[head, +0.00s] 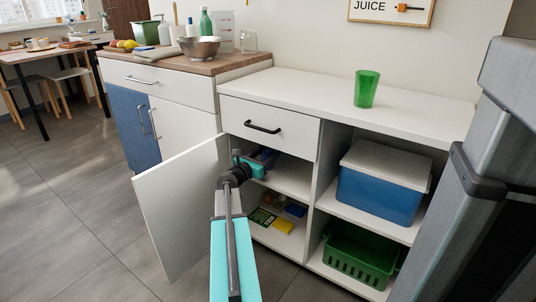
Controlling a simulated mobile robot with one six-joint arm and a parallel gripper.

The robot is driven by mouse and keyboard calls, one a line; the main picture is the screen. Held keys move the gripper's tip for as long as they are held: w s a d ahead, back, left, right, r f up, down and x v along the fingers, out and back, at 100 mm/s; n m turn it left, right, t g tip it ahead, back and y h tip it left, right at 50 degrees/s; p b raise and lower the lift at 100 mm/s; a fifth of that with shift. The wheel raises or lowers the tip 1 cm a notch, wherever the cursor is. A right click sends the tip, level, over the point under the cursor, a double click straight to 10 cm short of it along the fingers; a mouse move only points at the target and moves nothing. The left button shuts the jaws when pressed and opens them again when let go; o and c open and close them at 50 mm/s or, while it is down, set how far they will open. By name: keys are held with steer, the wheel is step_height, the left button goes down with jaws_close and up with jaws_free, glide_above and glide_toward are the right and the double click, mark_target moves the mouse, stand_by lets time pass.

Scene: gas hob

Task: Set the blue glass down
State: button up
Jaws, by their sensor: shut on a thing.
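My gripper (252,166) reaches through the open cabinet door into the upper left compartment, just above its shelf (290,179). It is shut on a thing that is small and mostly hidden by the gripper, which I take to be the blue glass. A dark blue-purple shape (268,156) shows just beyond the fingers; I cannot tell whether it is the glass or something else on the shelf. I cannot tell whether the held thing touches the shelf.
A green glass (367,89) stands on the white cabinet top (310,82). The open door (182,208) is left of my arm. A blue box with a pale lid (382,187) and a green basket (358,257) fill the right compartments. Small items, including a yellow one (283,226), lie on the lower left shelf.

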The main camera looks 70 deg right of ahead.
steer(key=o, duration=1.2)
steer(key=shift+p+v, duration=2)
steer(key=shift+v, duration=4)
steer(key=shift+a, duration=0.1)
